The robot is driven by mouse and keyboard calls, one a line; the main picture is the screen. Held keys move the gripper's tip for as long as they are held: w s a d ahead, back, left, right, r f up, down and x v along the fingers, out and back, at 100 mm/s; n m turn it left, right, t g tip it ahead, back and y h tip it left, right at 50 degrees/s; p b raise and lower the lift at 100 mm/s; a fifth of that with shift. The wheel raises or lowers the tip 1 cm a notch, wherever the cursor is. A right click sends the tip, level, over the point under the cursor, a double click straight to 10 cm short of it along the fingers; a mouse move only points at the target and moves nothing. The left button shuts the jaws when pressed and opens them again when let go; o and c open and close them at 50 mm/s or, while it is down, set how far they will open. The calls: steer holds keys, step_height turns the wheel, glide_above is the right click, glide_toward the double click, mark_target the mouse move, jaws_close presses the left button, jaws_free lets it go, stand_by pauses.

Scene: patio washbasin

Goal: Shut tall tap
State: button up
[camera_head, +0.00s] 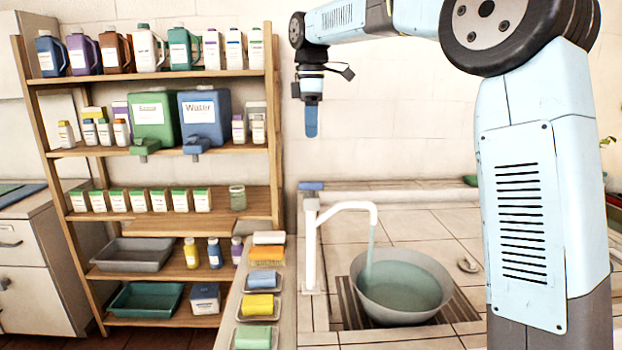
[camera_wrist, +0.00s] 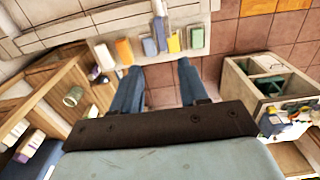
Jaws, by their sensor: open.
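The tall white tap (camera_head: 311,245) stands upright at the left edge of the tiled basin top, with a blue handle (camera_head: 311,186) on top. Water runs from its curved spout into a grey bowl (camera_head: 405,285) below. My gripper (camera_head: 311,130) points down above the tap, clear of the handle by a gap. In the wrist view my gripper (camera_wrist: 157,70) has its two blue fingers spread apart with nothing between them. What seems to be the blue handle (camera_wrist: 161,32) shows beyond the fingertips, in front of the soap row.
Several soap bars on dishes (camera_head: 258,305) lie in a row left of the tap. A wooden shelf (camera_head: 272,130) with bottles and canisters stands at the left. The air around my gripper is free.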

mark_target(311, 188)
step_height(311, 188, down, 14)
steer(key=shift+r, duration=0.15)
stand_by(0.4)
jaws_close()
stand_by(0.4)
